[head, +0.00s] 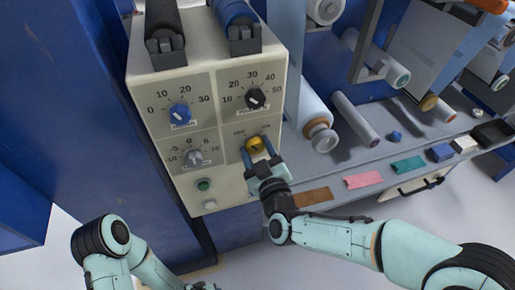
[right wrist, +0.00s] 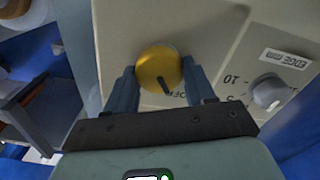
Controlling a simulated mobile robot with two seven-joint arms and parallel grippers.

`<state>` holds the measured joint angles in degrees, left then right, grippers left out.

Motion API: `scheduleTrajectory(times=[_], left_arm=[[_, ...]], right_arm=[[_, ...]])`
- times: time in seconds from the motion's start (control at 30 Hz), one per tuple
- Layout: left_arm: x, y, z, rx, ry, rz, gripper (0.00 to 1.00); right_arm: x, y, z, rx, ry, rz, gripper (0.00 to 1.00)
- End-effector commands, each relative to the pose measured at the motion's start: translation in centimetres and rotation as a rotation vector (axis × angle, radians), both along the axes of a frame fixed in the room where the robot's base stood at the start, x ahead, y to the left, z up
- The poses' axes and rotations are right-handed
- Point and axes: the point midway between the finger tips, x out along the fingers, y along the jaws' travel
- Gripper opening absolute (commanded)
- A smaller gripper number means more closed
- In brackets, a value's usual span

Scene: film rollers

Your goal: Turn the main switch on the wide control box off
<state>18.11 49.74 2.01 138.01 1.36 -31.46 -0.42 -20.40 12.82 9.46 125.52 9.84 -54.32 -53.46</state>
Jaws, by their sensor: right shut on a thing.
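The wide control box (head: 176,84) is cream, with grey panels of dials, in the upper left of the head view. Its main switch is a yellow round knob (head: 254,142) at the lower right of its face, with OFF and ON labels above it. The knob also shows in the right wrist view (right wrist: 157,66), with a dark pointer mark toward a partly hidden label that seems to read OFF. My right gripper (head: 259,152) is shut on the knob, one finger on each side (right wrist: 161,82). My left gripper is not in view; only its arm shows at lower left.
Nearby on the box are a blue dial (head: 180,113), a black dial (head: 255,98), a grey dial (head: 194,157) and a green button (head: 203,185). Rollers (head: 317,126) and a shelf with coloured pads (head: 364,180) stand to the right. Open floor lies below.

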Motion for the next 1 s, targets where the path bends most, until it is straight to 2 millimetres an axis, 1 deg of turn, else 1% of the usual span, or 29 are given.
scheduleTrajectory(times=[0.53,0.57,0.6,0.63,1.0], left_arm=[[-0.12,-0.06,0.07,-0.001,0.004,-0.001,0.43],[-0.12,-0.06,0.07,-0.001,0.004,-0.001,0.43],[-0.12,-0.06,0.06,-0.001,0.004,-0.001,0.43],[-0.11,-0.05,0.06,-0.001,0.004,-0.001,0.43],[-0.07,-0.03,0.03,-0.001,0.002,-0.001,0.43]], right_arm=[[-0.02,0.00,-0.15,-0.027,-0.005,0.001,0.23],[-0.02,0.00,-0.15,-0.027,-0.005,0.001,0.60],[-0.02,-0.01,-0.14,-0.026,-0.005,0.001,0.73],[-0.02,0.00,-0.13,-0.026,-0.005,0.001,0.80],[0.06,-0.05,-0.05,-0.023,-0.007,0.000,0.80]])
